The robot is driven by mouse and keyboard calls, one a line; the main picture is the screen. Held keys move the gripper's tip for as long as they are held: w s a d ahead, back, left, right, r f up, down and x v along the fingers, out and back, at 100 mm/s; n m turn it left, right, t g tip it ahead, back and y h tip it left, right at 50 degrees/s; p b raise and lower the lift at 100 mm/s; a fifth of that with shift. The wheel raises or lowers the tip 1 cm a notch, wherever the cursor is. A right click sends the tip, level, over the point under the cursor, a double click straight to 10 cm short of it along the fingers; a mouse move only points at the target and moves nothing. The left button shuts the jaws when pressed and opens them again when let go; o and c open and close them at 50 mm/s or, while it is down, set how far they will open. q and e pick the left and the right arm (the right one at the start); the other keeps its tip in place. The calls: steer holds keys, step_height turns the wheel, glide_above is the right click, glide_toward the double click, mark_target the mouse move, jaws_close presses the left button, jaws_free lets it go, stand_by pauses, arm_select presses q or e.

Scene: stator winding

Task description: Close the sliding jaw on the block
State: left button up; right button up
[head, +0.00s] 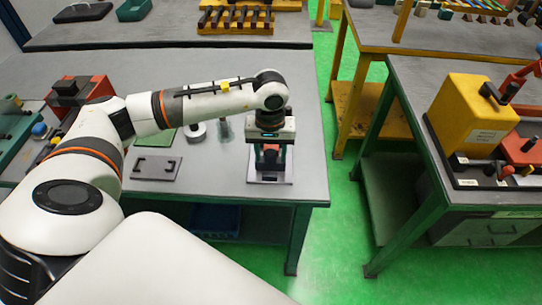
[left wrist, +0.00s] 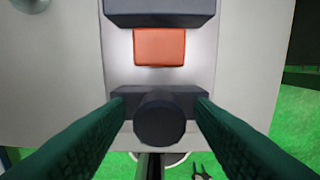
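In the left wrist view, an orange-red block (left wrist: 160,47) sits on a light base plate between two dark jaws. The fixed jaw (left wrist: 160,12) is at the top, close to the block. The sliding jaw (left wrist: 125,98) is below, with a clear gap to the block. A dark round knob (left wrist: 160,118) stands out in front of the sliding jaw. My left gripper (left wrist: 160,108) is open, its green fingers on either side of the knob, with visible space between. In the head view, my left gripper (head: 270,156) points down over the vise plate (head: 270,178). My right gripper is not in view.
The vise is near the right front corner of the grey table (head: 225,185). A separate bench with a yellow machine (head: 470,110) stands at right, across the green floor.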

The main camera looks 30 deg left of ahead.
arm_select(q)
steer(key=shift+s+f, duration=0.2)
steer(key=shift+f, duration=0.1)
steer(key=shift+s+f, duration=0.1)
steer(key=shift+s, duration=0.05)
steer(key=c, duration=0.6)
steer(key=shift+w, duration=0.2)
steer(key=shift+c, duration=0.2)
steer(key=shift+w+a+b, duration=0.15)
steer(key=shift+w+b, duration=0.05)
steer(key=shift+b, duration=0.2)
steer(key=shift+w+a+b, duration=0.35)
steer(key=shift+w+a, duration=0.05)
steer(key=shift+w, duration=0.35)
steer(key=o, duration=0.6)
steer(key=shift+w, duration=0.1)
steer(key=shift+o, duration=0.2)
steer(key=shift+d, duration=0.1)
